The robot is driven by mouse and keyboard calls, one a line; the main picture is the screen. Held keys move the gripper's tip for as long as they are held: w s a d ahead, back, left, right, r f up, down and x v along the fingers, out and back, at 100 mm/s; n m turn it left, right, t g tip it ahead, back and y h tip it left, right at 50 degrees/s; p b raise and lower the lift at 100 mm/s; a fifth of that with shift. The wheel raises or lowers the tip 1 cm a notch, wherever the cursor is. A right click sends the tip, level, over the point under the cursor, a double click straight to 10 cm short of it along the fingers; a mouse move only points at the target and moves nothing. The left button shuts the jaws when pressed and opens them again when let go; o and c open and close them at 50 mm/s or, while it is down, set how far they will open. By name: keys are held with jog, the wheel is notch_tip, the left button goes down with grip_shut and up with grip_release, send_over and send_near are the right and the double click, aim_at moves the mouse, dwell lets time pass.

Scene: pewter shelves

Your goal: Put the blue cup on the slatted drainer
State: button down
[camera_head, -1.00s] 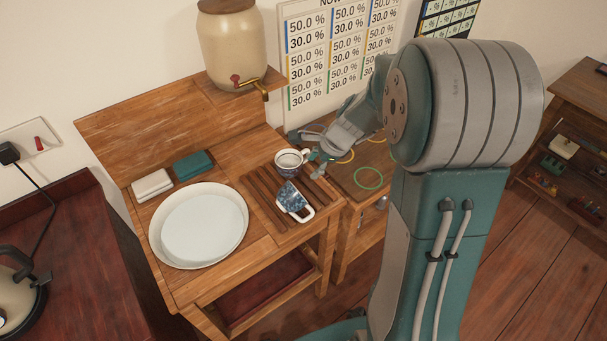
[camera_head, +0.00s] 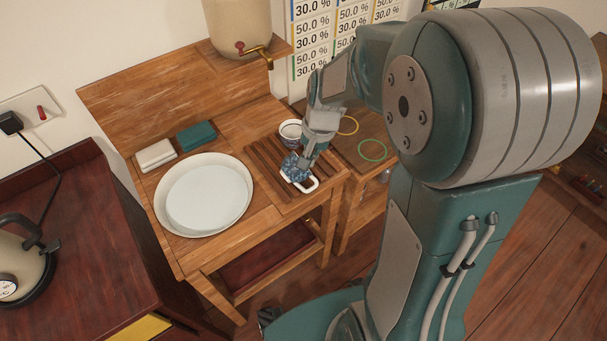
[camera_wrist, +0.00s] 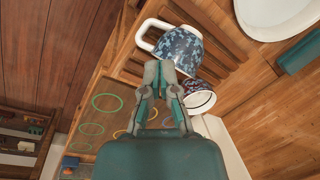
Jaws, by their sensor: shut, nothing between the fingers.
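The blue cup (camera_head: 291,166) has a mottled blue side and a white handle (camera_head: 305,186). It is on the slatted drainer (camera_head: 263,170) and looks tipped over, not upright. In the wrist view the blue cup (camera_wrist: 181,49) is just beyond my fingertips, its handle (camera_wrist: 146,36) at upper left. My gripper (camera_head: 303,162) is low over the cup and hides part of it. In the wrist view my gripper (camera_wrist: 160,70) is shut and empty, its tips close to the cup's side. I cannot tell whether they touch.
A second, dark-patterned white cup (camera_head: 290,130) stands upright close behind my gripper, also seen in the wrist view (camera_wrist: 199,98). A large white plate (camera_head: 204,194) lies left of the drainer. Green and white folded cloths (camera_head: 196,136) lie behind it. A dispenser (camera_head: 238,25) stands above.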

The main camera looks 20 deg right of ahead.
aim_at(298, 171)
jog(key=s+f+n, duration=0.1)
jog(key=f+n, duration=0.1)
jog(key=f, duration=0.1)
jog(key=s+a+f+n+h, duration=0.1)
jog(key=f+n, duration=0.2)
jog(key=s+f+n, duration=0.1)
jog(key=f+n, duration=0.1)
jog(key=f, duration=0.2)
jog(key=shift+a+g+h, duration=0.25)
jog(key=shift+g+h, duration=0.05)
jog(key=shift+h, duration=0.1)
jog(key=w, duration=0.3)
jog(key=shift+a+f, duration=0.1)
jog(key=shift+f, duration=0.1)
jog(key=shift+w, duration=0.5)
jog(key=shift+w+a, duration=0.1)
jog(key=shift+w, duration=1.1)
